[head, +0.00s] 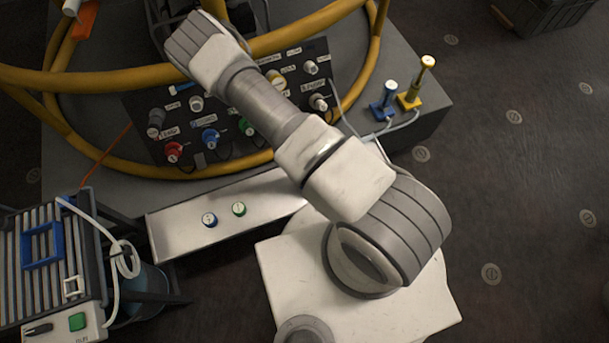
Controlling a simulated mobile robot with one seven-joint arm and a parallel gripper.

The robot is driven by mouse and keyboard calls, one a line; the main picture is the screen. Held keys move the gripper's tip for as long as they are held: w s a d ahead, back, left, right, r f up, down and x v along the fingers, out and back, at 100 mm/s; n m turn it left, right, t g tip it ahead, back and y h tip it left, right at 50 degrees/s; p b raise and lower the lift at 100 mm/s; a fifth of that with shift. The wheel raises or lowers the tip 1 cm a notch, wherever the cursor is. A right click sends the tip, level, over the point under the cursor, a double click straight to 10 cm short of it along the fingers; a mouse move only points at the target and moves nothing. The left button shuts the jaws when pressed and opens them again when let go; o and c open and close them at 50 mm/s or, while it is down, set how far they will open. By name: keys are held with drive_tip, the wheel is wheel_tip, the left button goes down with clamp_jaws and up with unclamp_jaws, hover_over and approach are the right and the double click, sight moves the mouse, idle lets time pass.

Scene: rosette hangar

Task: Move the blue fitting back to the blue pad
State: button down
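Several blue things show in the head view, and I cannot tell for sure which is the fitting. A blue connector (210,138) sits on the dark panel. An upright blue piece with a white top (388,95) stands on the grey platform beside a taller yellow one. A blue square frame (42,245) lies on the slatted rack and may be the blue pad. My arm reaches to the upper left; my gripper's fingers do not show.
Yellow tubular hoops (200,74) curve around the dark panel (255,100) with its knobs and cables. The light tray (180,228) lies in front of the platform. The slatted rack (20,275) has a looped white hose. The dark floor at right is mostly clear.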

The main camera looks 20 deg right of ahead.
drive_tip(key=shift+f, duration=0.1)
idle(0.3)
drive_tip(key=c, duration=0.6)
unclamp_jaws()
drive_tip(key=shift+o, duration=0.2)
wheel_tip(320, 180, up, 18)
drive_tip(key=p, duration=0.5)
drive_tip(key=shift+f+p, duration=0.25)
drive_tip(key=shift+p, duration=0.1)
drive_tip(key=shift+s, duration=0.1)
